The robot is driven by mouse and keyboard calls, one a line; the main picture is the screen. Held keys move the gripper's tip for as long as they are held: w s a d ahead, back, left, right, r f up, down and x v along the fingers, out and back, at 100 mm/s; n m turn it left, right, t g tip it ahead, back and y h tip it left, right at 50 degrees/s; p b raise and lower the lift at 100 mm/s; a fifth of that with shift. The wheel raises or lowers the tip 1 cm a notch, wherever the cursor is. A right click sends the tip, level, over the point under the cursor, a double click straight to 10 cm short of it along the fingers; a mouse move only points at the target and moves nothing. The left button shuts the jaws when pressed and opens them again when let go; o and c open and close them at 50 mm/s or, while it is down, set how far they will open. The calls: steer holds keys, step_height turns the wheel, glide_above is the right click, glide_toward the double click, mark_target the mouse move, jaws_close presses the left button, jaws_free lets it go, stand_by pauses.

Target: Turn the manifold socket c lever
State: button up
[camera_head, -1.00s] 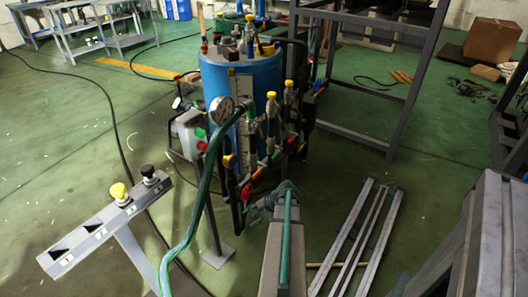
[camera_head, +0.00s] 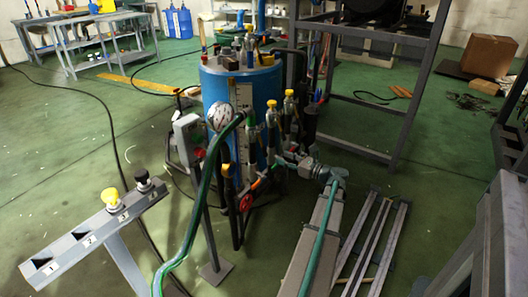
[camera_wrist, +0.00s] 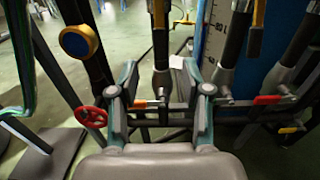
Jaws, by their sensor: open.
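The manifold runs across the front of the blue tank (camera_head: 273,95), with several upright sockets and small coloured levers. In the wrist view, my gripper (camera_wrist: 160,100) is open, with one finger on each side of a socket's lower pipe. A small orange lever (camera_wrist: 140,104) on the manifold shows between the fingers, near the left one; contact cannot be told. A red-orange lever (camera_wrist: 267,100) is just right of the right finger. No letter is readable, so I cannot tell which lever is c. In the head view, my gripper (camera_head: 299,163) is at the manifold's right side.
A red handwheel (camera_wrist: 90,117) is left of my gripper; a round pressure gauge (camera_head: 221,116) stands above it on the manifold's left. A green hose (camera_head: 203,190) hangs in front. A numbered rack (camera_head: 85,240) is at lower left. A grey metal frame (camera_head: 395,130) stands behind right.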

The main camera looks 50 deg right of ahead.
mark_target(265, 151)
steer(key=w+b, duration=0.2)
steer(key=w, duration=0.8)
steer(key=shift+w+a, duration=0.15)
steer(key=shift+a, duration=0.05)
jaws_close()
